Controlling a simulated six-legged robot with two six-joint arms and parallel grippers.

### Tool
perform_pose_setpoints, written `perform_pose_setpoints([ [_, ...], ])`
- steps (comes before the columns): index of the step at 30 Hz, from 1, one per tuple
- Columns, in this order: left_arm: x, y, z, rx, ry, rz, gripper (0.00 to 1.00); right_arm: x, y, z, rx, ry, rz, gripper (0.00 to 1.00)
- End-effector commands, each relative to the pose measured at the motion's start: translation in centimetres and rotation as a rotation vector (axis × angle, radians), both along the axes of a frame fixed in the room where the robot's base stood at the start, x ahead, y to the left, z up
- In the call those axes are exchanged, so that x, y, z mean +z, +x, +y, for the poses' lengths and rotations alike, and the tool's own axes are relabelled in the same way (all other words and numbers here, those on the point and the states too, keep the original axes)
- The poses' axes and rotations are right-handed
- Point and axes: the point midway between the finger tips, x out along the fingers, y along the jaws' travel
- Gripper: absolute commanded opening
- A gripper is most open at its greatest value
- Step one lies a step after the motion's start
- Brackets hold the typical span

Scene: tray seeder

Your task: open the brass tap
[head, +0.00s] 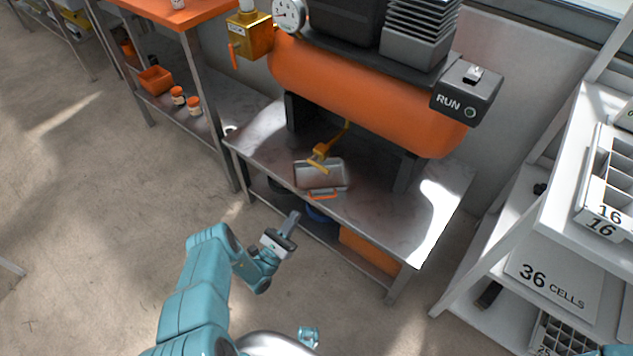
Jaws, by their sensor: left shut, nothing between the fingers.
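The brass tap (321,152) hangs on a thin pipe below the orange tank (365,95). I cannot tell from this view whether the tap is open; no flow shows. My left gripper (293,220) is shut and empty, in front of the bench's front edge. It is apart from the tap, lower and to the left in the picture.
The metal bench (415,225) carries the tank; its legs flank the tap. A brass valve box (250,38) with an orange lever is at upper left. A RUN switch box (466,95) is at right. A white rack (545,205) stands right. The floor at left is clear.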

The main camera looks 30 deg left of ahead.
Motion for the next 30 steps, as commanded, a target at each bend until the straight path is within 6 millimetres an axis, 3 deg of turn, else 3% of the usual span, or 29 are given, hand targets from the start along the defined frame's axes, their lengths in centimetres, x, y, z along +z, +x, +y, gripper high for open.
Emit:
perform_pose_setpoints([
  [8, 1.1, 3.3, -0.3, -0.005, 0.002, -0.002, 0.0, -5.3, 0.0, 0.0, 0.0, 0.0, 0.001, 0.43],
  [13, 2.9, 5.8, -0.6, -0.006, 0.004, -0.005, 0.0, -8.5, 0.0, 0.0, 0.0, 0.0, 0.001, 0.43],
  [15, 4.6, 6.9, -0.7, -0.005, 0.003, -0.002, 0.0, -7.9, 0.0, 0.0, -0.001, 0.0, 0.001, 0.43],
  [21, 6.5, 9.7, -0.9, -0.002, 0.002, -0.002, 0.0, -8.3, 0.1, -0.1, -0.004, 0.0, -0.002, 0.43],
  [30, 7.4, 11.1, -1.0, -0.002, 0.0, 0.001, 0.0, -8.5, 0.2, -0.2, -0.008, -0.002, -0.003, 0.43],
])
